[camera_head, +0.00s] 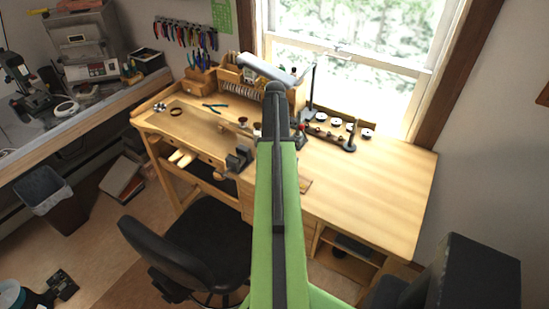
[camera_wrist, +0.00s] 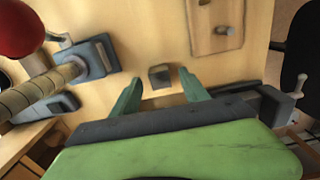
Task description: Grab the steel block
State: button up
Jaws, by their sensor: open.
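The steel block (camera_wrist: 160,76) is a small dark grey cube on the wooden bench top in the wrist view. My gripper (camera_wrist: 159,84) is open, its two green fingers apart and empty. The block lies just past the fingertips, roughly centred between them; I cannot tell the height gap. In the head view my green arm reaches out over the workbench (camera_head: 390,190), and I cannot make out the block or the fingers there.
In the wrist view, a blue-grey metal tool (camera_wrist: 98,60) and a red ball (camera_wrist: 18,30) are at left, and a wooden board with a peg (camera_wrist: 213,22) at upper right. In the head view, a small vise (camera_head: 238,158) stands left of my arm. The bench's right side is clear.

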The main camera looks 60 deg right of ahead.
jog(key=shift+f, duration=0.2)
jog(key=shift+c, duration=0.3)
grip_shut()
jog(key=shift+r+p, duration=0.1)
jog(key=shift+p, duration=0.2)
jog(key=shift+r, duration=0.2)
jog(key=r+p, duration=0.2)
jog(key=s+r+p, duration=0.1)
jog(key=r+p, duration=0.1)
jog(key=p, duration=0.1)
jog(key=shift+a+r, duration=0.15)
jog(key=shift+r, duration=0.2)
jog(key=s+a+r+p, duration=0.3)
jog(key=s+r+p, duration=0.2)
jog(key=s, duration=0.5)
jog(key=shift+s+r+p, duration=0.2)
jog(key=shift+r+p, duration=0.15)
jog(key=shift+p, duration=0.05)
